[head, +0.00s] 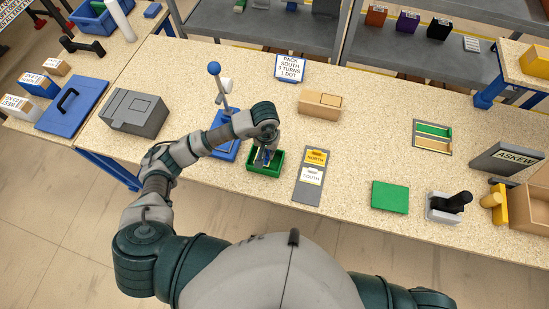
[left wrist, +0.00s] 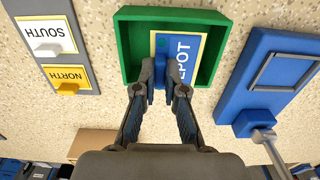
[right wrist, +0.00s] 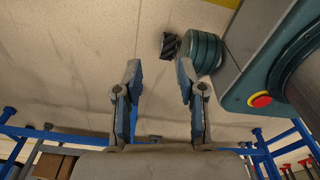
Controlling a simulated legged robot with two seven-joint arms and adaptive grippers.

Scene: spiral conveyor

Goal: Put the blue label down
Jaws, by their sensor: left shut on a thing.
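The blue label (left wrist: 187,58), printed "DEPOT" with part of the word hidden, lies within the outline of a green tray (left wrist: 128,52) in the left wrist view. The green tray also shows in the head view (head: 277,171) near the table's middle. My left gripper (left wrist: 160,85) points down over the tray, its fingers shut on a small blue part of the label. I cannot tell whether the label touches the tray floor. My right gripper (right wrist: 158,75) is open and empty above the floor in the right wrist view; it is not seen in the head view.
A grey board with NORTH and SOUTH plates (head: 308,186) stands right of the tray. A blue base with a lever (head: 228,144) is to its left. A cardboard box (head: 318,105) and a sign (head: 290,69) lie behind. A green block (head: 390,197) is farther right.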

